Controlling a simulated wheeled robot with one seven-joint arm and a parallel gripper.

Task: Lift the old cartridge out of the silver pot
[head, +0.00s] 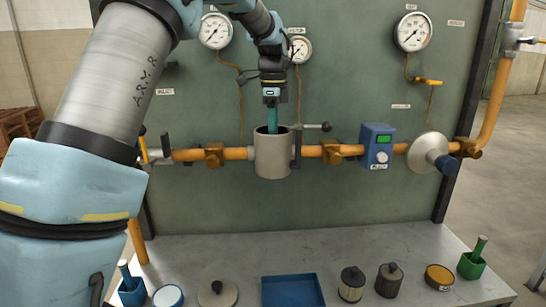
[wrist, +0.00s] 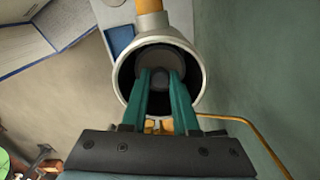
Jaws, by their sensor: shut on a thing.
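The silver pot (head: 272,160) hangs in line on the orange pipe, open at the top. My gripper (head: 272,130) points straight down into its mouth, with the teal fingertips below the rim. In the wrist view I look down into the pot (wrist: 202,78). The old cartridge (wrist: 160,58) shows there as a dark grey round top inside the pot. My gripper (wrist: 160,82) is shut on the dark knob at its middle. The cartridge is hidden by the pot wall in the head view, and its lower part cannot be seen.
A T-handled clamp (head: 318,126) stands close at the pot's right. On the bench are a blue tray (head: 293,291), a grey lid (head: 217,294), two cartridges (head: 352,284) (head: 389,281) and green and blue holders.

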